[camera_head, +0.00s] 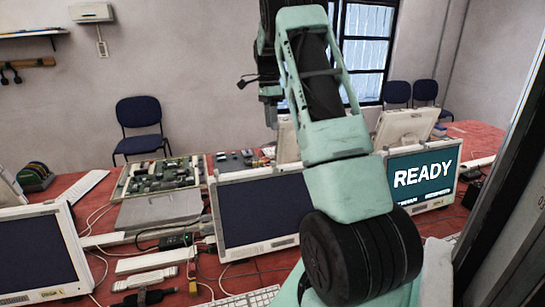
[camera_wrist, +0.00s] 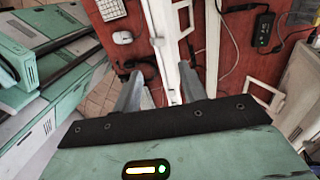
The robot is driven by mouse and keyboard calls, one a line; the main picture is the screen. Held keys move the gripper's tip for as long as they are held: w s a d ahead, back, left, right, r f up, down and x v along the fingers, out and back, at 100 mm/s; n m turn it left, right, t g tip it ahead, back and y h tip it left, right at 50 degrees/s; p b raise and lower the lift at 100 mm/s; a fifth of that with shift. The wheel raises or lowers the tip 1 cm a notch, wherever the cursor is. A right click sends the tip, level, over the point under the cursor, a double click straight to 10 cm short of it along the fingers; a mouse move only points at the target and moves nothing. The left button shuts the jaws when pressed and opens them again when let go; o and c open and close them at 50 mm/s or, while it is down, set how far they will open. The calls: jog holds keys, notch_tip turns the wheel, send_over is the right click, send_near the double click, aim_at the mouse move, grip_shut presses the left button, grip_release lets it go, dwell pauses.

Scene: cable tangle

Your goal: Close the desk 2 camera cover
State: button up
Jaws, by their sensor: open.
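My gripper (camera_wrist: 160,88) is open in the wrist view, its two grey fingers apart with nothing held between them. A narrow white screen edge (camera_wrist: 158,30) runs down between and beyond the fingers, seen from above. A small pale part with a dark gap (camera_wrist: 185,18) shows beside that edge; I cannot tell whether it is the camera cover or how it stands. In the head view, a dark-screened monitor (camera_head: 262,212) stands at the middle and a monitor reading READY (camera_head: 424,177) stands at the right. No camera cover can be made out there; my arm hides part of the desk.
Another dark monitor (camera_head: 38,250) stands at the left. A circuit board (camera_head: 160,177), cables and a black adapter (camera_head: 174,242) crowd the red desk. In the wrist view, a keyboard (camera_wrist: 110,9), a mouse (camera_wrist: 122,37) and an adapter (camera_wrist: 263,28) lie near the fingers.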

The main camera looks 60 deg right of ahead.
aim_at(274, 161)
jog(key=p+x, duration=0.2)
jog(key=x, duration=1)
jog(key=shift+f+p, duration=0.25)
jog(key=shift+p, duration=0.15)
